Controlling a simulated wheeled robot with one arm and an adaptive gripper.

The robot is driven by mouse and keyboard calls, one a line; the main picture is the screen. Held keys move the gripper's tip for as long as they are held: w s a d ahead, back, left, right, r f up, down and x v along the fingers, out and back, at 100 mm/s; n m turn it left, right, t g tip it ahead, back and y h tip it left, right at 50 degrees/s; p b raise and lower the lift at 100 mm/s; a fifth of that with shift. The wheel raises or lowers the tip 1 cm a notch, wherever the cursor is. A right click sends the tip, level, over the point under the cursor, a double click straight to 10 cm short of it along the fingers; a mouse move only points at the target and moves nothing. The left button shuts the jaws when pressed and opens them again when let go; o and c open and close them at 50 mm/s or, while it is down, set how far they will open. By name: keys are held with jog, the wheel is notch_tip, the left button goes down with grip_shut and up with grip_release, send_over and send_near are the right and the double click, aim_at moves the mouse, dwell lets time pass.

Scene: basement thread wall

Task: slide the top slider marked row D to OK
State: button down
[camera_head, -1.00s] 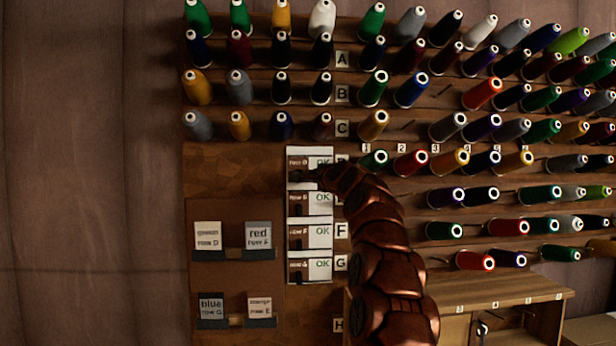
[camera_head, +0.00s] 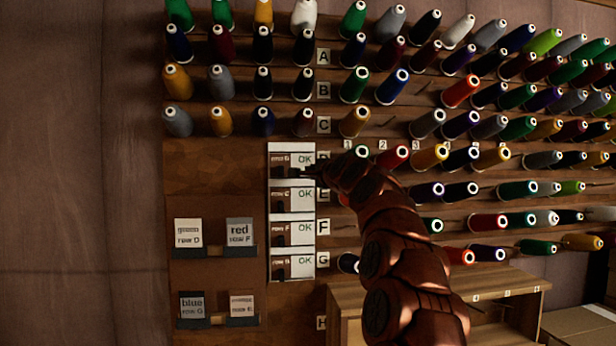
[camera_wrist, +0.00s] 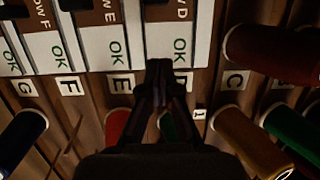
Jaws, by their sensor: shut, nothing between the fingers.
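The top slider card marked row D (camera_head: 292,160) is the uppermost of a column of white cards on the wall panel. It shows a dark part at left and green OK at right. In the wrist view, the row D card (camera_wrist: 197,48) stands behind my fingertips, with its OK facing me. My gripper (camera_head: 312,173) is shut and empty, at the lower right edge of the row D card. In the wrist view, the gripper's tips (camera_wrist: 160,68) lie by the card's OK end, near the gap to the row E card (camera_wrist: 98,45). I cannot tell whether they touch the card. The slider's handle is not clear.
Below are the row E (camera_head: 292,199), row F (camera_head: 292,233) and row G (camera_head: 292,266) cards. Small word cards (camera_head: 188,232) stand on ledges at left. Thread spools (camera_head: 398,157) stick out close to my arm at right. A wooden cabinet (camera_head: 500,285) stands below right.

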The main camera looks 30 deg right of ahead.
jog(key=shift+s+a+b, duration=0.15)
jog(key=shift+s+b, duration=0.5)
jog(key=shift+s, duration=1.65)
